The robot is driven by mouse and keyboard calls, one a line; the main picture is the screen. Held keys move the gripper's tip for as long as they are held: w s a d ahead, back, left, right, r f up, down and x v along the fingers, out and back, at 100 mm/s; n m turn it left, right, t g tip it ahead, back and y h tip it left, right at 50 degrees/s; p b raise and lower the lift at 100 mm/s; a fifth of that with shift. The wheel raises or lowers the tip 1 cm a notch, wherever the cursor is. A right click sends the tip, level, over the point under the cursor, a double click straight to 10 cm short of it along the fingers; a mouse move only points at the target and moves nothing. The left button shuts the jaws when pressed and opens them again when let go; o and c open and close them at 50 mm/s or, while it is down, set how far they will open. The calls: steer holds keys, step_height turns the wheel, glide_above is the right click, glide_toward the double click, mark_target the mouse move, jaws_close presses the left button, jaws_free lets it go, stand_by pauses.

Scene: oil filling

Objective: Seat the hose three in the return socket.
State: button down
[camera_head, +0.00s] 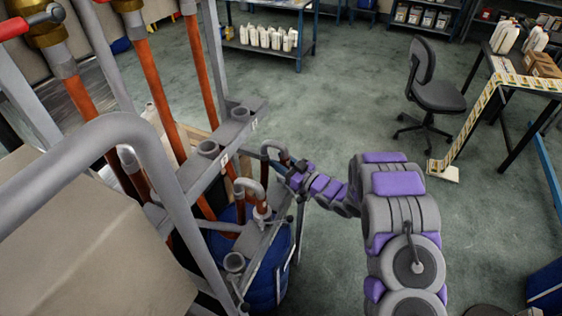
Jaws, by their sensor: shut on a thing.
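My gripper (297,174) is at the end of my grey and purple arm, on the right side of the metal rack. It is shut on a hose with a curved metal end (273,147), which I take as hose three. Its jaws are small here and partly hidden. Below and left, another curved metal hose end (249,186) bends down at a round fitting (262,212) on the lower rail. Open round sockets show on the rack (236,145), including an empty-looking one (234,262) at the lower rail's near end. I cannot tell which is the return socket.
Orange hoses (155,75) with brass fittings hang at the left. A thick grey tube frame (150,135) and a beige box (90,240) fill the near left. A blue drum (262,275) stands beneath the rack. An office chair (434,90) stands on open floor to the right.

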steer(key=c, duration=0.6)
jaws_free()
steer(key=shift+o, duration=0.4)
steer(key=shift+o, duration=0.5)
steer(key=shift+s+d, duration=0.1)
steer(key=shift+d, duration=0.05)
steer(key=shift+v, duration=2.3)
steer(key=shift+s+d+r, duration=0.1)
steer(key=shift+d+r, duration=0.05)
steer(key=shift+r, duration=0.05)
steer(key=v, duration=0.6)
steer(key=shift+s+d+r+b, duration=0.2)
steer(key=shift+d+r+b, duration=0.05)
steer(key=shift+d+b, duration=0.05)
